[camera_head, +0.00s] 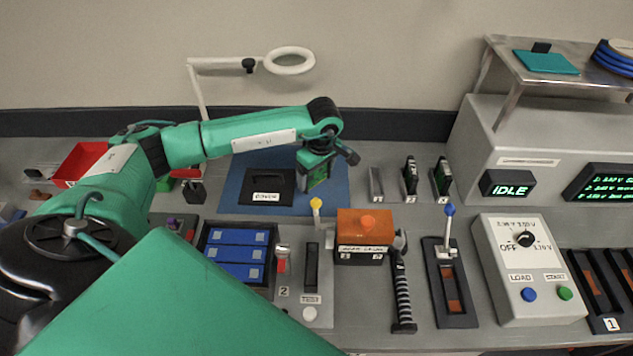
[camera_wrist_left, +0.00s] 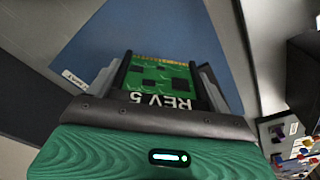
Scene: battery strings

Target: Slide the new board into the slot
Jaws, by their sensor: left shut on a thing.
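My left gripper (camera_head: 316,160) is shut on a green board (camera_head: 318,176) above the blue mat (camera_head: 232,196). In the left wrist view the green board (camera_wrist_left: 160,75) sits between the two fingers, with "REV 5" printed on it and a gold contact edge pointing away from the gripper. A black slotted box (camera_head: 268,183) with a white label stands on the mat, left of the held board. To the right is a row of upright holders: the left one (camera_head: 376,186) looks empty, and the other two hold dark green boards (camera_head: 411,176) (camera_head: 442,178). My right gripper is out of view.
An orange-topped box (camera_head: 365,228), levers (camera_head: 449,225) and a tray of blue blocks (camera_head: 237,252) stand in front. A lamp (camera_head: 290,61) rises behind. A grey console with an IDLE display (camera_head: 508,186) stands at right; a teal board (camera_head: 545,62) lies on its shelf.

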